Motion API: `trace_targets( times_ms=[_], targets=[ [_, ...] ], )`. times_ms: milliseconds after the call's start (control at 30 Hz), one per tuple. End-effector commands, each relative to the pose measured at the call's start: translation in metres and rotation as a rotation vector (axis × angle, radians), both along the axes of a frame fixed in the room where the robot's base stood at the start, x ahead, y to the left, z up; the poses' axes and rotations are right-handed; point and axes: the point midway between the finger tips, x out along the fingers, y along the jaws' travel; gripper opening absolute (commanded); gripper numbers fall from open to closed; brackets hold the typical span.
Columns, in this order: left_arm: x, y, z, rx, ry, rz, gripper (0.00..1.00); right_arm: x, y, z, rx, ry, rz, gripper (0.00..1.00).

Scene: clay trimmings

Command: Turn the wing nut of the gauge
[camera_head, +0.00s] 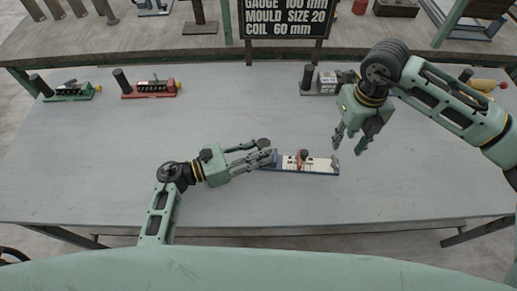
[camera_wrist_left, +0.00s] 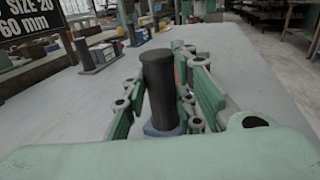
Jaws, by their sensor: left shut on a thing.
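The gauge (camera_head: 320,166) lies on the grey table, a long narrow piece with a blue base and a pale top plate. A red slider (camera_head: 289,162) with a dark reddish knob (camera_head: 303,155) stands near its middle; the wing nut's shape is too small to make out. A dark upright post (camera_head: 263,142) stands at its left end. My left gripper (camera_head: 265,155) is shut on this post, which also shows between the fingers in the left wrist view (camera_wrist_left: 160,85). My right gripper (camera_head: 349,146) is open and empty, pointing down above the gauge's right end.
Similar gauges stand along the table's back: a green one (camera_head: 70,93), a red one (camera_head: 150,90) and a grey one (camera_head: 318,86) behind my right gripper. A black sign (camera_head: 287,17) stands behind them. The table's front and left are clear.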

Motion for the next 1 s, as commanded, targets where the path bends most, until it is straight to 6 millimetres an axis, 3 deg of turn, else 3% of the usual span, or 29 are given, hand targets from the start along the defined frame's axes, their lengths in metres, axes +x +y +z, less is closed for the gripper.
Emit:
trace_targets(
  times_ms=[133, 367, 567, 800, 1000],
  targets=[
    [0.000, 0.000, 0.000, 0.001, 0.000, 0.000, 0.00, 0.000, 0.000, 0.001, 0.000, -0.001, 0.001, 0.26],
    [0.000, 0.000, 0.000, 0.001, 0.000, 0.000, 0.00, -0.001, 0.000, 0.020, 0.002, 0.001, 0.019, 0.26],
    [0.000, 0.000, 0.000, 0.001, 0.000, 0.000, 0.00, -0.002, 0.000, -0.005, 0.000, 0.005, 0.018, 0.26],
    [0.000, 0.000, 0.000, 0.001, 0.000, 0.000, 0.00, -0.002, -0.001, -0.054, -0.002, 0.005, 0.017, 0.26],
    [0.000, 0.000, 0.000, 0.001, 0.000, 0.000, 0.00, -0.001, 0.000, -0.085, 0.001, 0.002, 0.017, 0.26]
  ],
)
